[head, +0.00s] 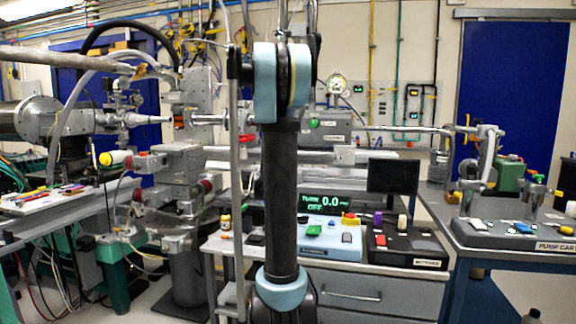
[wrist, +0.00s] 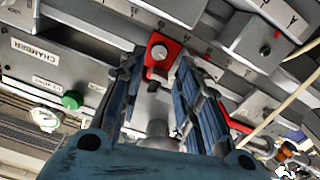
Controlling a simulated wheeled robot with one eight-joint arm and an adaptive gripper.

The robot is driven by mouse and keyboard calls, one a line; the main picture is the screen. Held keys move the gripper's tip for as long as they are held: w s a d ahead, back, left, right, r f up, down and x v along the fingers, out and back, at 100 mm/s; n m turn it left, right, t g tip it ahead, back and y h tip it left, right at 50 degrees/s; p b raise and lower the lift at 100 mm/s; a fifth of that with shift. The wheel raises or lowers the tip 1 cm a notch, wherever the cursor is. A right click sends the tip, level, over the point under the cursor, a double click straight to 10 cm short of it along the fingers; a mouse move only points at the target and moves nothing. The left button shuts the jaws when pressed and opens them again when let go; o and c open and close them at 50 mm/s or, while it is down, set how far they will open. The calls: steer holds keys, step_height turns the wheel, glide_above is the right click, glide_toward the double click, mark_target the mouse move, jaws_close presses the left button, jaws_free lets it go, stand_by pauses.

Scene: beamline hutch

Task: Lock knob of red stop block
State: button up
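In the wrist view the red stop block (wrist: 161,68) sits on a grey rail, just beyond my fingertips. Its pale round knob (wrist: 158,52) faces the camera. My gripper (wrist: 160,78) is open. Its two blue-and-black fingers are spread, with the red block framed between their tips. Nothing is held, and I cannot tell whether a finger touches the block. In the head view my own arm stands upright in the middle and hides the gripper; I cannot make out the stop block there.
A grey housing labelled CHAMBER (wrist: 38,52), a green knob (wrist: 72,100) and a round gauge (wrist: 45,118) lie left of my gripper. A red bar (wrist: 236,125) and a cable lie to the right. The head view shows a monitor (head: 393,176) and pump cart (head: 520,236).

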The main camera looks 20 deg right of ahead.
steer(key=x, duration=0.9)
steer(key=shift+w+d, duration=0.15)
